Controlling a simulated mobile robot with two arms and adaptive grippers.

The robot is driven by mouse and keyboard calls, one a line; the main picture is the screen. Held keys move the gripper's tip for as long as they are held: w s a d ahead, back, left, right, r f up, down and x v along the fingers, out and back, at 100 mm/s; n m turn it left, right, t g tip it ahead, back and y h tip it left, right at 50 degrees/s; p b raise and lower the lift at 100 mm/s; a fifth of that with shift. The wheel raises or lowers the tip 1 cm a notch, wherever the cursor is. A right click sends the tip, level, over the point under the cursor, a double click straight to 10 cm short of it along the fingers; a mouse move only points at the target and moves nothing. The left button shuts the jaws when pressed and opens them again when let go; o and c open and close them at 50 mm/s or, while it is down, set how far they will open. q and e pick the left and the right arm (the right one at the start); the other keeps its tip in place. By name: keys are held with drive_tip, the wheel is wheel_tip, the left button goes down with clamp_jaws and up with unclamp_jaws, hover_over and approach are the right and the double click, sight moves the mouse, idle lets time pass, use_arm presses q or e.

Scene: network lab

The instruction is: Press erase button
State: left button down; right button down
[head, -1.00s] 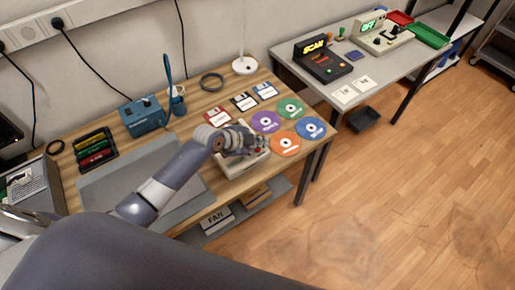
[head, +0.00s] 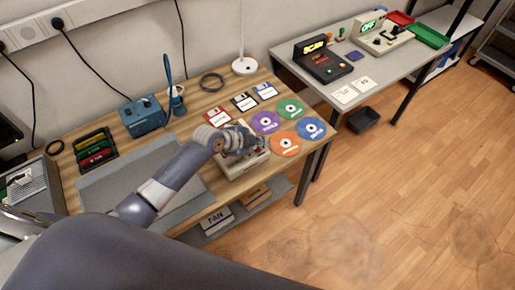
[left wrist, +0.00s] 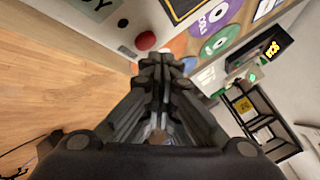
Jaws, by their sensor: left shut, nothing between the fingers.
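A beige box-shaped device (head: 246,166) stands at the front edge of the wooden table, partly hidden under my left gripper. In the left wrist view its pale panel shows a red round button (left wrist: 145,41) and a small dark button or knob (left wrist: 122,23). I cannot read an erase label. My left gripper (head: 256,143) is over the device, shut and empty. In the left wrist view its closed fingertips (left wrist: 165,62) appear just below and right of the red button; I cannot tell whether they touch it. My right gripper is not in view.
Several coloured discs (head: 285,144) lie right of the device, with floppy disks (head: 245,101) behind. A blue box (head: 142,116) and a cartridge rack (head: 95,150) stand left. A grey table (head: 384,70) beyond holds a SCAN machine (head: 322,62).

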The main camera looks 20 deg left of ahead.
sight(259, 151)
use_arm(q)
drive_tip(key=shift+f, duration=0.4)
drive_tip(key=shift+f+b, duration=0.45)
drive_tip(key=shift+b, duration=0.1)
drive_tip(key=shift+r, duration=0.15)
idle(0.5)
drive_tip(key=shift+r+p, duration=0.75)
wheel_tip(259, 151, up, 5)
drive_tip(key=p, duration=0.4)
idle(0.7)
